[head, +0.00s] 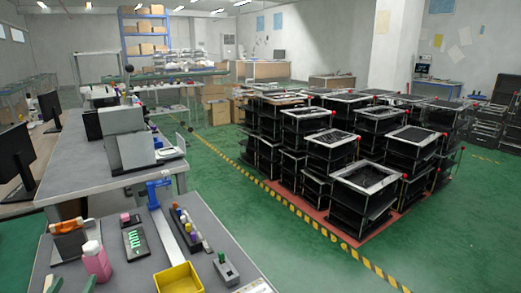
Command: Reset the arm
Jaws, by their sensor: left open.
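A grey press-like fixture (124,135) stands on the corner of the far grey bench. A blue clamp-like fixture (158,190) stands at that bench's back edge, with a long grey bar (180,232) running toward me. I cannot tell which one is the task's arm. A pale part at the bottom edge seems to be my left gripper (255,287); it is mostly cut off and touches no lever. My right gripper is not in view.
The near bench holds a yellow bin (179,279), a pink bottle (96,262), a dark rack of small coloured items (187,228) and a black-green device (136,242). Stacked black crates (365,180) fill the right. Green floor (260,220) lies free between.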

